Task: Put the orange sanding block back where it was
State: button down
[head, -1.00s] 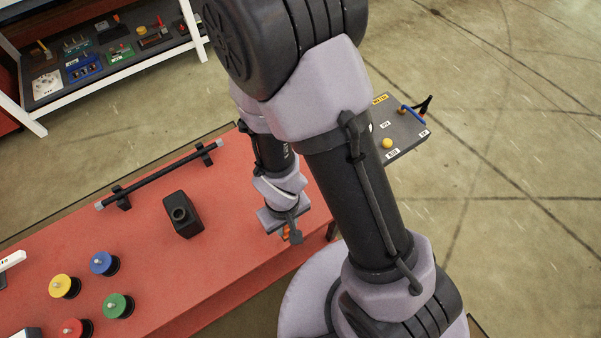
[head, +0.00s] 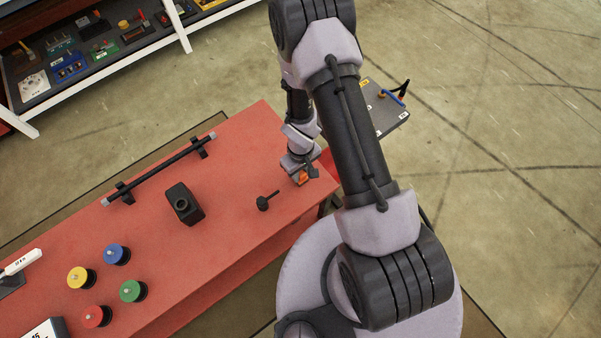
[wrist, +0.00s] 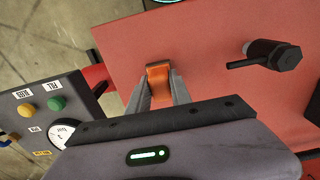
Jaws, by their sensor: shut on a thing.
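The orange sanding block (wrist: 158,76) is between the fingers of my gripper (wrist: 158,92) in the wrist view, and the jaws are shut on it. In the head view the orange block (head: 304,178) shows below my gripper (head: 303,175), over the right end of the red bench (head: 240,150). Whether the block touches the bench top or hangs just above it I cannot tell. The bench top (wrist: 200,45) fills much of the wrist view. No marked spot for the block is visible.
A black knobbed tool (head: 264,204) lies left of my gripper; it also shows in the wrist view (wrist: 270,56). A grey panel (head: 390,112) adjoins the bench's right end.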

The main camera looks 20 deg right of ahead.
jog(key=c, duration=1.6)
grip_release()
jog(key=shift+f, duration=0.1)
jog(key=o, duration=0.4)
jog(key=shift+o, duration=0.2)
jog(key=w+d+r+m+t+p, duration=0.15)
jog(key=r+p, duration=0.45)
jog(key=r, duration=1.3)
jog(key=w+r+m+t+p, duration=0.1)
jog(key=w+r+m+p, duration=0.35)
jog(key=r, duration=1.55)
jog(key=s+a+r+m+t+y, duration=0.1)
jog(key=s+a+r, duration=0.1)
jog(key=s+r, duration=0.7)
jog(key=s+a+r+m+t+y+p, duration=0.1)
jog(key=s+a+r+t, duration=0.1)
jog(key=s+r, duration=0.7)
jog(key=shift+s+a+r, duration=0.35)
jog(key=shift+s+a, duration=0.05)
jog(key=shift+a, duration=0.3)
